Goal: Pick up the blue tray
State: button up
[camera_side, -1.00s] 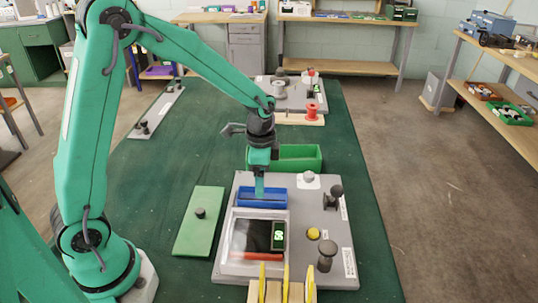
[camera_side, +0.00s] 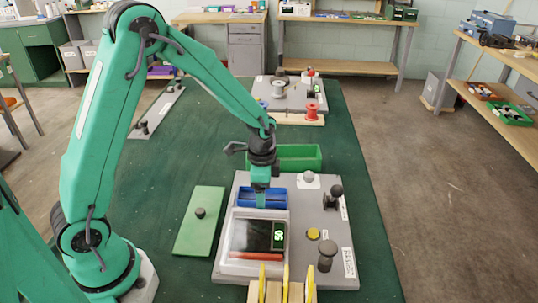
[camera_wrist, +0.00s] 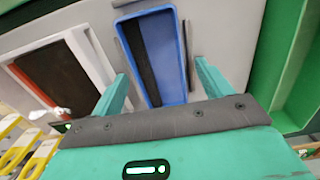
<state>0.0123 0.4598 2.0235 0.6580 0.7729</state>
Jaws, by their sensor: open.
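The blue tray (camera_side: 278,196) is a small rectangular open box on the grey panel (camera_side: 334,250), behind the white-framed dark window. My gripper (camera_side: 261,203) is low over the tray, pointing down, and hides part of it in the side view. In the wrist view, the blue tray (camera_wrist: 168,55) lies in line with the gap between the two teal fingers of my gripper (camera_wrist: 161,68). The fingers are apart, one to each side of it. A dark strip runs along the tray's inside. I cannot tell whether a finger touches it.
A green bin (camera_side: 298,157) stands close behind the panel. A dark knobbed lever (camera_side: 336,193), a yellow button (camera_side: 313,234) and a dark knob (camera_side: 327,254) rise on the right. A green plate (camera_side: 199,225) lies left on the mat. Yellow-clipped wooden pieces (camera_side: 285,288) stand in front.

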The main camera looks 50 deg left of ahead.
jog(key=c, duration=1.2)
jog(key=shift+o, duration=0.2)
jog(key=shift+r, duration=0.15)
jog(key=shift+r, duration=0.45)
notch_tip(320, 180, up, 3)
jog(key=shift+d+r, duration=0.1)
jog(key=shift+r, duration=0.05)
jog(key=s+d+r, duration=0.6)
jog(key=d, duration=0.3)
jog(key=shift+d+r, duration=0.25)
jog(key=shift+d, duration=0.15)
